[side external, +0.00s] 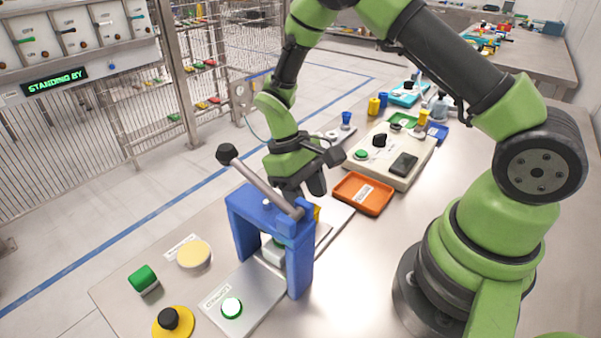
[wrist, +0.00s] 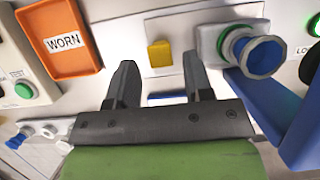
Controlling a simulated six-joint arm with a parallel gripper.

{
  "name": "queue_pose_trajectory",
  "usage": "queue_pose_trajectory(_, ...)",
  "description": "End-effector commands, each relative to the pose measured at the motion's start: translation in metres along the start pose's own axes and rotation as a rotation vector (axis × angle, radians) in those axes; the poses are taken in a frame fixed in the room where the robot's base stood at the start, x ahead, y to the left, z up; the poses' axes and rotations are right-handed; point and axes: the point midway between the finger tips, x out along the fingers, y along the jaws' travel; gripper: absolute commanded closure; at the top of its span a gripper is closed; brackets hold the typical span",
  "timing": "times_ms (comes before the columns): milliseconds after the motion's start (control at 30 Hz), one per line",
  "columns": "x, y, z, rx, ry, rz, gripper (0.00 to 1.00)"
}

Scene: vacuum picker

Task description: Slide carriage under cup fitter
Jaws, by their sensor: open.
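The blue cup fitter frame (side external: 266,208) stands on a metal base plate, with a grey lever (side external: 260,182) ending in a black knob. The pale carriage block (side external: 272,251) shows through the frame, partly hidden by its posts. In the wrist view the carriage (wrist: 207,42) carries a green ring and a blue cup (wrist: 262,56), beside the blue frame (wrist: 297,125). A yellow block (wrist: 160,54) shows left of the carriage. My gripper (side external: 304,187) is open and empty above and behind the frame. In the wrist view my gripper's fingertips (wrist: 160,63) flank the yellow block in the picture, apart from it.
An orange tray (side external: 364,194) labelled WORN lies right of my gripper, near a pale control box (side external: 400,158). A lit green button (side external: 231,307) is on the plate in front of the frame. A yellow-based black knob (side external: 173,322) and a green button (side external: 143,278) stand at left.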

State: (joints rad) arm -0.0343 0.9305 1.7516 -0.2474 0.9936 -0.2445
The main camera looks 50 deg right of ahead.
Motion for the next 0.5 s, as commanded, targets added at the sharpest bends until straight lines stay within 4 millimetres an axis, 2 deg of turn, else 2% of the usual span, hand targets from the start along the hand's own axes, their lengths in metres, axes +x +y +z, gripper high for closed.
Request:
queue_pose_trajectory(33,-0.012,0.000,-0.001,0.000,0.008,0.000,0.53)
queue_pose_trajectory(200,-0.044,0.000,-0.001,0.000,0.007,0.000,0.53)
queue_pose_trajectory(333,-0.058,0.000,0.000,0.000,0.004,0.000,0.53)
queue_pose_trajectory(500,-0.065,0.000,0.000,0.000,0.001,0.000,0.53)
